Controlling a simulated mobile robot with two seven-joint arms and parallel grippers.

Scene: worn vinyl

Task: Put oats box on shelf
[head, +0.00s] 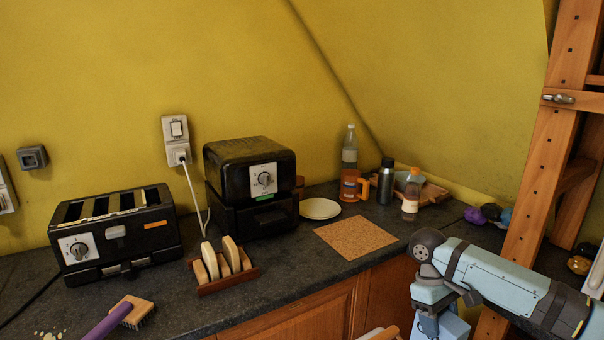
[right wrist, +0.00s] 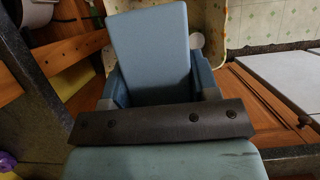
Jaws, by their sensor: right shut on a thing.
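My right gripper (head: 432,308) is low at the right of the head view, in front of the counter's edge. It is shut on a plain pale blue box, whose top part shows at the bottom of the head view (head: 455,328). The box fills the middle of the right wrist view (right wrist: 150,45), between the fingers. No label shows on it, so I cannot confirm it is the oats box. A wooden frame with drilled uprights (head: 556,140) stands at the right; its shelf boards are mostly out of view. My left gripper is not in view.
The dark counter (head: 330,262) bears a toaster (head: 115,235), a black appliance (head: 250,185), a toast rack (head: 225,275), a cork mat (head: 355,237), a plate (head: 320,208), bottles (head: 349,170) and a brush (head: 132,312). Small dark and purple items (head: 485,213) lie near the wooden frame.

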